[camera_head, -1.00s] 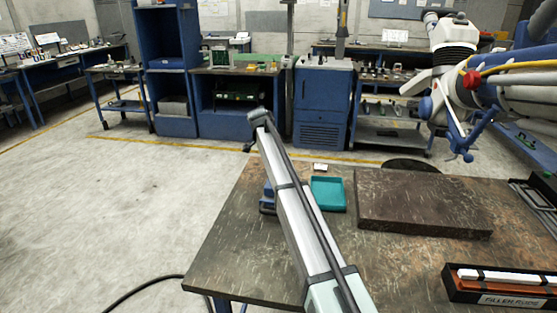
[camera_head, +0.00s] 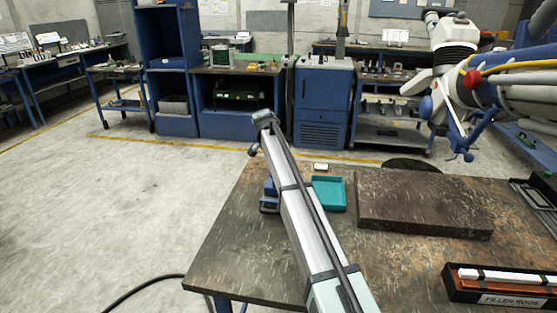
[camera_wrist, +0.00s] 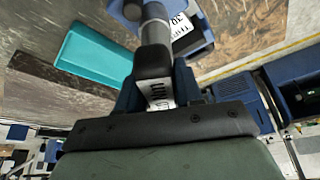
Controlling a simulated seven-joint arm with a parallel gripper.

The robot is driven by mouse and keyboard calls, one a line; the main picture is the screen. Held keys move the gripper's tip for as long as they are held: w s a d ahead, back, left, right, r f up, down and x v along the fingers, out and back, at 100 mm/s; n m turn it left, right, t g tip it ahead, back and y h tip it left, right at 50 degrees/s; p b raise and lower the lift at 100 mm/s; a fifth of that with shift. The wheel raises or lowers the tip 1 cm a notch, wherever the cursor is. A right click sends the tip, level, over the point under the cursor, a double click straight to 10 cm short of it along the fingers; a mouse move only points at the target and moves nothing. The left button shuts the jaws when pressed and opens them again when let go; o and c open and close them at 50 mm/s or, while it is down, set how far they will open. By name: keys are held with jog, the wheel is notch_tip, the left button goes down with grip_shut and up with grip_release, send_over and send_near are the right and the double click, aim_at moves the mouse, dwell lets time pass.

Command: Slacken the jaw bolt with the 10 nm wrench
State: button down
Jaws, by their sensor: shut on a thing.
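In the wrist view my gripper (camera_wrist: 160,100) is shut on a wrench with a black grip (camera_wrist: 152,62) and a grey shaft (camera_wrist: 153,28). The shaft runs up toward a blue vise-like block (camera_wrist: 195,40) with a white label. The wrench's far end is out of the frame, so I cannot tell whether it meets the jaw bolt. The bolt is not visible. In the head view the blue block (camera_head: 268,197) is mostly hidden behind my arm, and my gripper is hidden too.
A teal tray (camera_head: 329,193) stands right of the blue block; it also shows in the wrist view (camera_wrist: 95,52). A thick brown slab (camera_head: 424,203) lies right of it. A filler rod box (camera_head: 500,299) is at the front right of the workbench (camera_head: 240,250). The bench's left front is clear.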

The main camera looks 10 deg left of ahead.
jog(key=shift+a+n+t+y, duration=0.1)
jog(key=shift+n+t+y, duration=0.4)
jog(key=shift+n, duration=1.5)
jog(key=shift+y, duration=0.3)
jog(key=n, duration=0.2)
jog(key=shift+n+y, duration=0.3)
jog(key=shift+y, duration=0.1)
jog(key=shift+a+r+m, duration=0.1)
jog(key=shift+m, duration=0.4)
jog(key=shift+r, duration=2.95)
